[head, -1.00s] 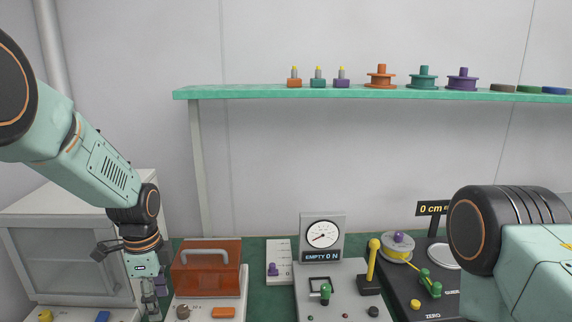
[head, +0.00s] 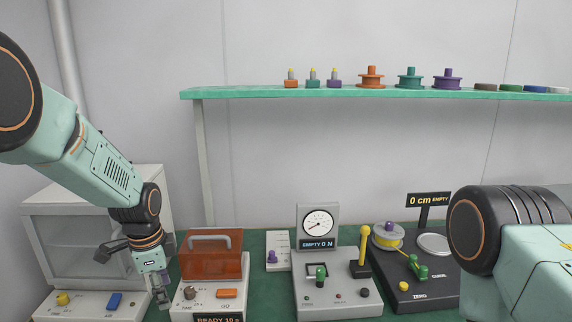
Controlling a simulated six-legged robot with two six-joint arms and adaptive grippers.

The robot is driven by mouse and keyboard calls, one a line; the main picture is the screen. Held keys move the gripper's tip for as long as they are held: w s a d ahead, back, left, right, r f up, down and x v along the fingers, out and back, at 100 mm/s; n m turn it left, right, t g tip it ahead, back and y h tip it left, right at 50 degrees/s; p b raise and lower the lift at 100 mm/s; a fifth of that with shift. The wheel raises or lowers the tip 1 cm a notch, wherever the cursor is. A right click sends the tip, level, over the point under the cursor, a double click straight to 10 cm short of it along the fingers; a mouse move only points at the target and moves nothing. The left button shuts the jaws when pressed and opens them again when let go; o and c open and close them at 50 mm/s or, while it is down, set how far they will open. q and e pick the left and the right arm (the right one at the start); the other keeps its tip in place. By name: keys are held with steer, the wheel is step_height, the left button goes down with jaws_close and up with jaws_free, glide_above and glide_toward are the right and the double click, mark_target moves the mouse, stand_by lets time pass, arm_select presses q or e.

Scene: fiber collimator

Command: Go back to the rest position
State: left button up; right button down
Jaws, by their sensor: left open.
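My left gripper (head: 162,298) hangs at the lower left in the head view, pointing down and open. It is beside the left edge of the orange-lidded box (head: 212,262), with nothing seen between its fingers. My right arm fills the lower right corner. Its gripper is out of the picture.
A force gauge device (head: 318,240) reading "EMPTY 0 N" and a black spool device (head: 410,285) reading "0 cm EMPTY" stand on the green table. A grey cabinet (head: 75,235) is at left. A teal shelf (head: 240,93) holds connectors, spools and discs.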

arm_select(q)
steer(key=s+d+f+n+t+b, duration=0.1)
steer(key=s+f+n+b, duration=0.1)
steer(key=s+f+n, duration=0.45)
steer(key=s+d+f+n+t+b, duration=0.15)
steer(key=f+n, duration=0.25)
steer(key=f, duration=0.5)
steer(key=s+f+n+g+b, duration=0.1)
steer(key=s+f+b, duration=0.1)
steer(key=s+f, duration=0.3)
steer(key=s+f+n+g+b, duration=0.1)
steer(key=s+f+b, duration=0.2)
steer(key=s, duration=1.1)
steer(key=s+f+n+g+b, duration=0.1)
steer(key=s+f+g+b, duration=0.1)
steer(key=s+f, duration=0.6)
steer(key=shift+s+d+n, duration=0.15)
steer(key=shift+s+n, duration=0.2)
steer(key=shift+s, duration=0.75)
arm_select(e)
step_height(320, 180, down, 11)
steer(key=w, duration=0.1)
steer(key=shift+a, duration=0.15)
arm_select(q)
steer(key=shift+s+d+r, duration=0.1)
steer(key=shift+s, duration=0.05)
arm_select(e)
steer(key=shift+s, duration=0.2)
steer(key=shift+w, duration=0.15)
